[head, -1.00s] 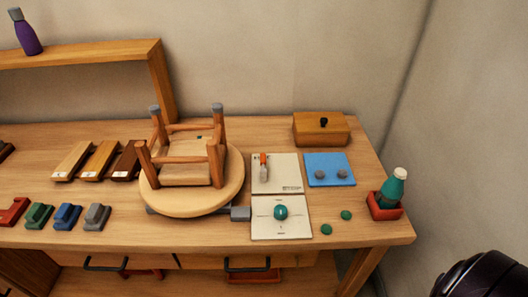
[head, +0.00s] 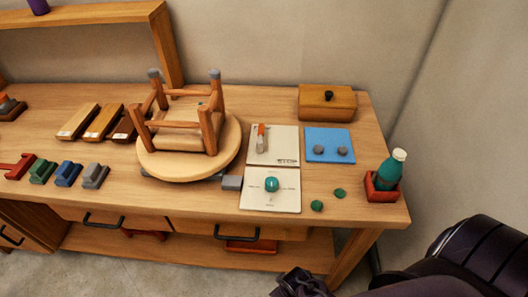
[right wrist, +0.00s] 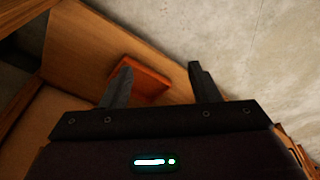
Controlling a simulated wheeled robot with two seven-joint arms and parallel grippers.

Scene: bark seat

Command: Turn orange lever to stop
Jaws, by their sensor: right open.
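The orange lever (head: 261,132) has an orange tip and a pale grey body. It stands roughly upright on a cream panel (head: 285,144) on the bench, right of the upturned stool. My right gripper (head: 300,283) is low at the bottom of the head view, below the bench front and well away from the lever. In the right wrist view my right gripper (right wrist: 160,82) is open with nothing between its fingers. My left gripper is not in view.
An upturned stool (head: 190,160) rests on a turntable left of the panel. A second panel with a green knob (head: 271,184) lies in front. A blue plate (head: 330,143), a wooden box (head: 327,102) and a green bottle (head: 389,170) stand to the right. Drawer handles (head: 236,235) protrude below the bench top.

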